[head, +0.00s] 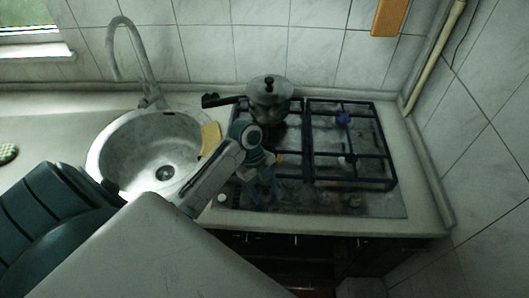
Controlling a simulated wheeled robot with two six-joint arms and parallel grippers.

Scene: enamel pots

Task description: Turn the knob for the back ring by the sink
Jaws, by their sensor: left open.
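The gas hob (375,205) is set in the worktop to the right of the sink (130,150). A grey metal pot (268,100) with a dark lid knob and a dark handle stands on the back ring by the sink. A small whitish knob (222,198) shows at the left end of the hob's front strip. Dim knobs (353,200) show further right along it. My left gripper (265,192) is open, pointing down over the front left of the hob, and hides part of the strip. Whether its fingers touch a knob cannot be told. My right gripper is out of view.
A tall tap (125,55) stands behind the sink. A yellow cloth or sponge (210,137) lies at the sink's right rim. Black pot grates (350,155) cover the hob. Tiled walls close off the back and right. Worktop left of the sink is largely clear.

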